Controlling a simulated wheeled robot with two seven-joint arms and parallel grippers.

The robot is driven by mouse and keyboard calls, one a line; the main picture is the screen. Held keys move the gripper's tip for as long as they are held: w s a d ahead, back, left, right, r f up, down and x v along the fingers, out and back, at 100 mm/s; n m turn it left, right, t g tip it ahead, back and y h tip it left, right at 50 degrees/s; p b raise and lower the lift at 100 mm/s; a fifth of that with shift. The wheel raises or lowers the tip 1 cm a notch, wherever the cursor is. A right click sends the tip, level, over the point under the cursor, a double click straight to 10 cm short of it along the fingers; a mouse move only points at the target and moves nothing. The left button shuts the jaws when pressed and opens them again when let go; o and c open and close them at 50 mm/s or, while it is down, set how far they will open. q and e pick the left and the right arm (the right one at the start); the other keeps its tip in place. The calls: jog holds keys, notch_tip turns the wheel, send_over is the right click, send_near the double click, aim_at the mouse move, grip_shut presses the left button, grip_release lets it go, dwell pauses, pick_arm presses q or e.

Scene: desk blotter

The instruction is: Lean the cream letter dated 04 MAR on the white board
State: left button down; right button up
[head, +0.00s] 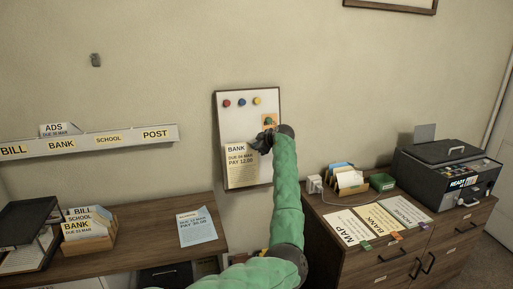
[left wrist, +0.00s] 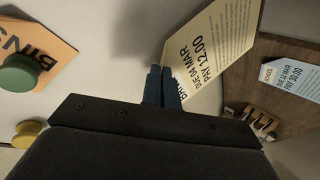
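The cream letter (head: 240,170), marked BANK, DUE 04 MAR, PAY 12.00, is upright in front of the lower part of the white board (head: 240,122). My left gripper (head: 262,142) is at the letter's top right corner. In the left wrist view the blue fingertips (left wrist: 163,80) are close together with the letter's corner between them. The letter (left wrist: 215,50) also shows there, partly hidden by the fingers. Whether its lower edge rests on anything I cannot tell clearly. My right gripper is out of view.
An orange card (left wrist: 40,50) hangs under a green magnet (left wrist: 18,76) beside my gripper. A blue letter (head: 197,228) lies on the left desk. A wall rack (head: 90,142) is left; a printer (head: 445,170) is right.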

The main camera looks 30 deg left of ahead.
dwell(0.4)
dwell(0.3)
pick_arm(q)
jog(key=shift+b, duration=0.3)
dwell(0.9)
jog(key=shift+f+b, duration=0.1)
jog(key=shift+b, duration=0.25)
jog(key=shift+w+a+f+b, duration=0.95)
jog(key=shift+a+f+b, duration=0.2)
jog(key=shift+b, duration=0.2)
jog(key=c, duration=1.6)
grip_release()
